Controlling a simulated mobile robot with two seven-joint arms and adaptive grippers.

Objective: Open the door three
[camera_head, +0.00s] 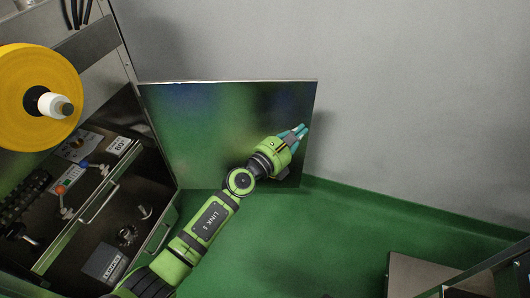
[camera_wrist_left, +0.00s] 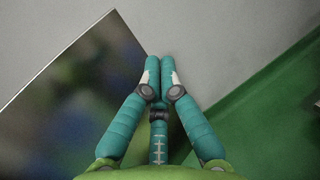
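A flat reflective door panel (camera_head: 200,120) stands swung out from the right side of the machine in the head view, its hinge side at the machine's edge. It also shows at the left in the left wrist view (camera_wrist_left: 70,100). My left gripper (camera_head: 301,130) is at the panel's outer edge on the right. Its teal fingers are together at the tips in the left wrist view (camera_wrist_left: 159,62), with nothing seen between them. Whether the fingers touch the panel I cannot tell. My right gripper is not in view.
The machine (camera_head: 85,200) with knobs, a handle and a yellow roll (camera_head: 38,95) stands at the left. A grey wall (camera_head: 420,90) is behind the panel. Green floor (camera_head: 320,240) is open to the right. A metal box (camera_head: 430,277) is at lower right.

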